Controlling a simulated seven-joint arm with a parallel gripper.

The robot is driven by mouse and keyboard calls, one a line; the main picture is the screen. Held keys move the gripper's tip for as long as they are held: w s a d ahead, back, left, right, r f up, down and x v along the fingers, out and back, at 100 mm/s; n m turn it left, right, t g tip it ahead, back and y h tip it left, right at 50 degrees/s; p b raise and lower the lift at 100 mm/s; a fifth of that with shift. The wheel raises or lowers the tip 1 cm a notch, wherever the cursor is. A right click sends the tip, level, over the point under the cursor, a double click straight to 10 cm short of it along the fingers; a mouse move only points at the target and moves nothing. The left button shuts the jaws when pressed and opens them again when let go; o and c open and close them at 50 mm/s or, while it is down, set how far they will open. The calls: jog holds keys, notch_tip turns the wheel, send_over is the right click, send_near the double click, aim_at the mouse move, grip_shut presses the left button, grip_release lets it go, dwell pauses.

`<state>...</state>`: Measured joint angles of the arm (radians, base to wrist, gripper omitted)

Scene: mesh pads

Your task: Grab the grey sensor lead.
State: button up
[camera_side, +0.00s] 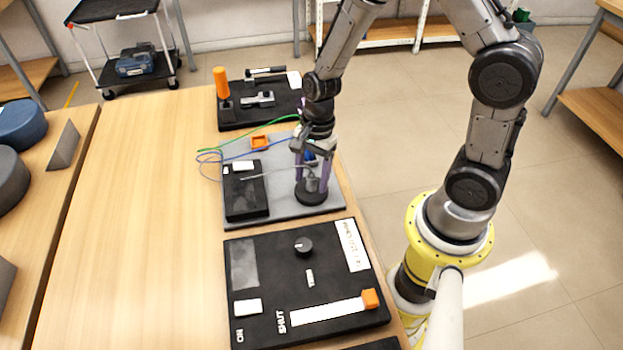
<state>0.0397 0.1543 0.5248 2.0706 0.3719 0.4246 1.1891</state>
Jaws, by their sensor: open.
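A thin grey lead (270,174), which looks like the sensor lead, runs from above the black box (246,203) rightward to my gripper. My gripper (312,179) points down with its purple fingers apart, one on each side of a grey upright piece on a round black base (312,197). The fingers hide part of that piece and the lead's right end. I cannot tell whether they touch either one. A green wire (250,132) and a blue wire (242,156) loop out to the left from near the gripper.
These parts sit on a grey mat (283,208), with an orange holder (259,143) at its back. A black panel (303,283) with a knob and orange slider lies in front. A black tool board (235,117) lies behind. The wooden table (140,220) is clear at left.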

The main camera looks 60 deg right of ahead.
grip_shut()
dwell(0.3)
jog(key=shift+r, duration=0.1)
